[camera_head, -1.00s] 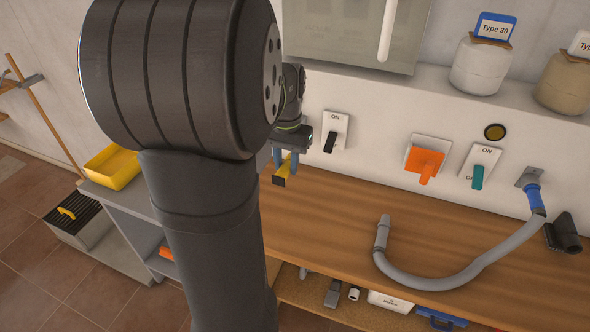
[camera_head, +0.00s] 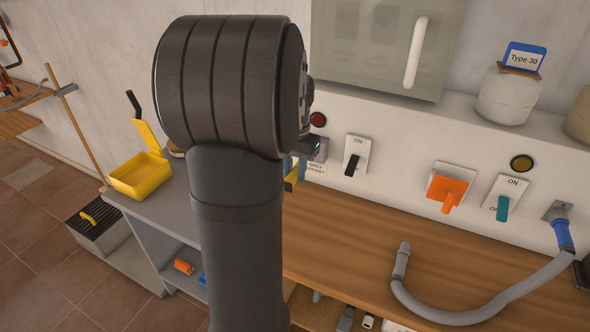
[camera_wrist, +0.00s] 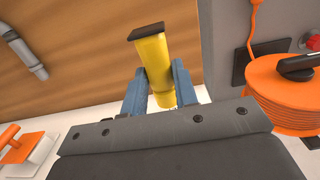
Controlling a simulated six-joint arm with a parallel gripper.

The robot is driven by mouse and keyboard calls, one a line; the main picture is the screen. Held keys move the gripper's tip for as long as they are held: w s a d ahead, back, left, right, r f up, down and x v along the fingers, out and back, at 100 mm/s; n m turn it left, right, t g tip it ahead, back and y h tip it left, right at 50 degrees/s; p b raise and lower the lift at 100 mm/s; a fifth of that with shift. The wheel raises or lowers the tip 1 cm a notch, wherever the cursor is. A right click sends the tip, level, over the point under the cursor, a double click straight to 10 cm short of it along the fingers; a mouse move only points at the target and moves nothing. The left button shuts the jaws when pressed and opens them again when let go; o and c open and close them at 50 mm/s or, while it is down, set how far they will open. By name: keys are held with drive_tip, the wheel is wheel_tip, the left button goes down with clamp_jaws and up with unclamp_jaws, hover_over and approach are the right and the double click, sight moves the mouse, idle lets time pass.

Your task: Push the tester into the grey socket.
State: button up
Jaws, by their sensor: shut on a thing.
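The tester (camera_wrist: 153,62) is a yellow stick with a dark flat end. My gripper (camera_wrist: 158,75) is shut on it, with one blue finger on each side in the wrist view. In the head view my gripper (camera_head: 295,168) is near the wall, left of a black-handled ON switch, and my arm hides much of it. A small yellow part of the tester (camera_head: 290,181) shows there. In the wrist view a dark square plate (camera_wrist: 268,60) sits on a grey panel right of the tester, apart from it. I cannot tell whether this is the grey socket.
An orange coiled cable (camera_wrist: 290,100) is right in the wrist view. The wooden bench (camera_head: 340,230) holds a grey hose (camera_head: 450,315). Wall switches have black (camera_head: 355,157), orange (camera_head: 449,190) and teal (camera_head: 503,205) handles. A yellow tray (camera_head: 140,178) stands left.

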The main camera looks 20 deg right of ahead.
drive_tip(key=shift+d, duration=0.1)
drive_tip(key=shift+w+d, duration=1.6)
drive_tip(key=shift+w, duration=0.1)
drive_tip(key=shift+w+d, duration=0.15)
drive_tip(key=shift+d, duration=0.05)
drive_tip(key=shift+w+d, duration=0.95)
drive_tip(key=shift+w, duration=0.05)
drive_tip(key=shift+w+d, duration=0.15)
drive_tip(key=shift+d, duration=0.05)
drive_tip(key=o, duration=1.1)
drive_tip(key=shift+r, duration=0.1)
drive_tip(key=r, duration=1.7)
drive_tip(key=shift+w+d+r, duration=0.15)
drive_tip(key=shift+w+d, duration=0.1)
